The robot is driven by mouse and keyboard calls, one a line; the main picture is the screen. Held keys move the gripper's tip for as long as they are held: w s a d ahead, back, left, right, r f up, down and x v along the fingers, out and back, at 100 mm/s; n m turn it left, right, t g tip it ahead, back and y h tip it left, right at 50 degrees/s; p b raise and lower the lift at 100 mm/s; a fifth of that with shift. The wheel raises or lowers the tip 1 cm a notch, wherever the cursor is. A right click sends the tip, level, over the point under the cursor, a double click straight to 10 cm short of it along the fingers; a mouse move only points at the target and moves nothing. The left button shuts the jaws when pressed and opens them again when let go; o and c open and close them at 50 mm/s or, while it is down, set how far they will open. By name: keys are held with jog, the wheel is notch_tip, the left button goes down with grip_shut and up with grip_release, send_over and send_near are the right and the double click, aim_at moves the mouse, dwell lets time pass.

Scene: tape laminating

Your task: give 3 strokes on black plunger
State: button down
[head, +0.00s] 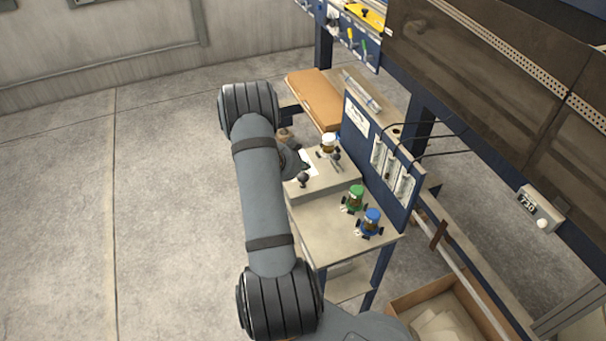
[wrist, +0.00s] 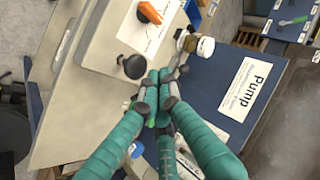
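The black plunger (wrist: 133,66) shows as a round black knob on the light raised box, left of my fingertips in the wrist view. It also shows as a dark knob in the head view (head: 303,180), just right of my arm. My gripper (wrist: 156,98) has teal fingers drawn together at the tips, with nothing visible held between them. The fingertips appear beside the knob, apart from it in the picture; their height above the box is hard to tell. In the head view my arm mostly hides the gripper.
The blue Pump panel (wrist: 225,90) bounds the right side. Floor left of my arm is clear.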

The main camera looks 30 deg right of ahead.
aim_at(302, 177)
jog(key=shift+r+p, duration=1.35)
jog(key=shift+r, duration=0.65)
dwell(0.3)
